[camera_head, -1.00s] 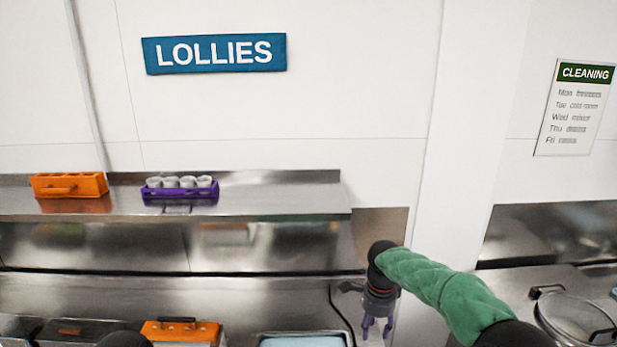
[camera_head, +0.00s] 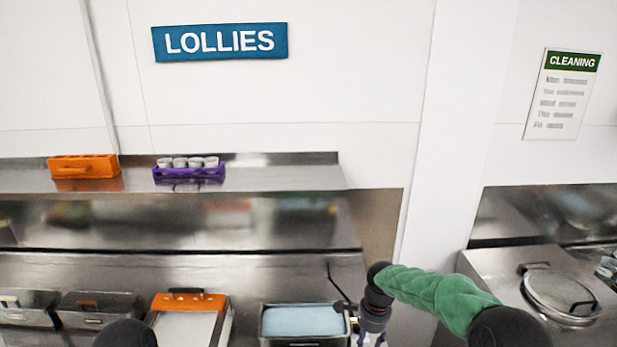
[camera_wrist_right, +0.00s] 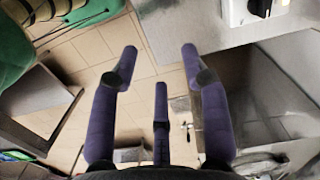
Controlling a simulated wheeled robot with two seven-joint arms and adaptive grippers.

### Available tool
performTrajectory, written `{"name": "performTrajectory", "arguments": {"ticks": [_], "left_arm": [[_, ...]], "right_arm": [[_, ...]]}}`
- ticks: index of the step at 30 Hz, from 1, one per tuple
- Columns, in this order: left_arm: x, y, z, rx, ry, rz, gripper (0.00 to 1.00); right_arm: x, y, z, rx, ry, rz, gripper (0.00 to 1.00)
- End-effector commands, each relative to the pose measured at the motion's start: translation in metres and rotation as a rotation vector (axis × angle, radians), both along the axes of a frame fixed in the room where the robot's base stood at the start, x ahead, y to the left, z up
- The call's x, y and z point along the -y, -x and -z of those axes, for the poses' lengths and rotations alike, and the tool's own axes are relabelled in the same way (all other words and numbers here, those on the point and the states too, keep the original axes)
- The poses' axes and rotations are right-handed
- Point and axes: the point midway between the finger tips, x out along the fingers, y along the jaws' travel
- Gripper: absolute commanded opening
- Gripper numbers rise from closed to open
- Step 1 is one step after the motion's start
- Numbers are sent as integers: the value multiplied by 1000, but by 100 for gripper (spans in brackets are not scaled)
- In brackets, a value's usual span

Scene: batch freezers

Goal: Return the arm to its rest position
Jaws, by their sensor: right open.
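My right arm in its green sleeve comes in from the lower right of the head view. Its right gripper (camera_head: 370,341) points down beside the pan of light blue liquid (camera_head: 303,320), partly cut off by the lower edge. In the right wrist view the purple fingers of the right gripper (camera_wrist_right: 160,70) are spread open with nothing between them, above a tan tiled floor (camera_wrist_right: 75,70). My left gripper is not in view; only a dark rounded part of my own body shows at the lower left of the head view.
A steel shelf (camera_head: 270,175) holds an orange rack (camera_head: 84,167) and a purple rack (camera_head: 188,172) with several white cups. An orange-fronted bin (camera_head: 188,302) and steel containers (camera_head: 97,309) line the counter. A lidded round pot (camera_head: 560,292) stands at right.

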Motion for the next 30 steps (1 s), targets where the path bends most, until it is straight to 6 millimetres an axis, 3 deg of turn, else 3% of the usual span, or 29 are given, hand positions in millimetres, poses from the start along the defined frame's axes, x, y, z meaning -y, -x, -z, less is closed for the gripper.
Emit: {"name": "performTrajectory", "arguments": {"ticks": [8, 12, 16, 21, 30], "left_arm": [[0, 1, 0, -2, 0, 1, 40], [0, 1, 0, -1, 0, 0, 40], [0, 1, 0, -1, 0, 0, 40], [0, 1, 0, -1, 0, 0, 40], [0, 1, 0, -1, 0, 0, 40]], "right_arm": [[-14, 44, 98, 5, -109, -251, 46], [-26, 97, 167, 39, -196, -440, 46], [-35, 155, 216, 96, -254, -604, 46], [-42, 221, 249, 162, -279, -765, 46], [-45, 302, 266, 221, -266, -954, 46]]}}
